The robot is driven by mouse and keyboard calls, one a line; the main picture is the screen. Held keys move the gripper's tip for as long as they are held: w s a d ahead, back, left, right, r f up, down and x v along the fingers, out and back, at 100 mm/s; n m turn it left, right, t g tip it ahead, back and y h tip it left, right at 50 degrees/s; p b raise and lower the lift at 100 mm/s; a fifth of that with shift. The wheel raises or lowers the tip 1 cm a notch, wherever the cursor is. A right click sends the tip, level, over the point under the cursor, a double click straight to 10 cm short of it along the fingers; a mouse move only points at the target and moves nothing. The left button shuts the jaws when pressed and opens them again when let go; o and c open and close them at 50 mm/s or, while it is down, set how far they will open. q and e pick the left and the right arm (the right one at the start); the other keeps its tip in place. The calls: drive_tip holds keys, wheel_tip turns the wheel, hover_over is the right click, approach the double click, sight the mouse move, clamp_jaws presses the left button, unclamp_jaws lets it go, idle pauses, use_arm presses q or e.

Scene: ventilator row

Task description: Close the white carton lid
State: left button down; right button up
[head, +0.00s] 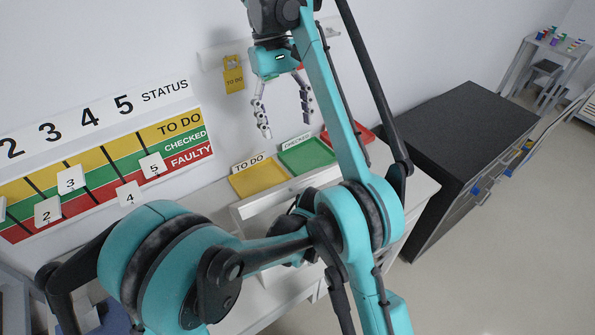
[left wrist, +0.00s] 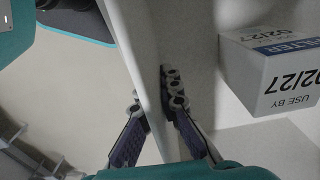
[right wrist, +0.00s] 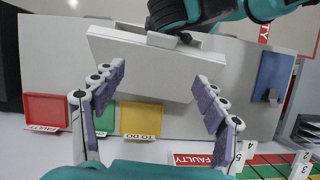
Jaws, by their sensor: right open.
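The white carton (right wrist: 150,75) lies beyond my right fingers in the right wrist view, with a dark gap along its far edge beside my teal arm. In the head view the white carton (head: 246,210) is largely hidden behind my arm. My right gripper (head: 284,118) is open and empty, above the coloured trays near the wall. My left gripper (left wrist: 152,100) has one finger on each side of a white panel (left wrist: 135,45); whether it grips it is unclear. A white filter box (left wrist: 272,75) marked 02/27 shows to the panel's right.
Yellow (head: 258,181), green (head: 306,156) and red (head: 352,137) trays sit on the white table along the wall. A status board (head: 110,165) is on the wall at left. A dark-topped cabinet (head: 465,125) stands at right. A blue item (right wrist: 273,78) lies beside the carton.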

sight(300, 183)
drive_tip(key=x, duration=1.2)
drive_tip(key=shift+s+d+f, duration=0.1)
drive_tip(key=shift+s+f, duration=0.05)
drive_tip(key=shift+s, duration=0.1)
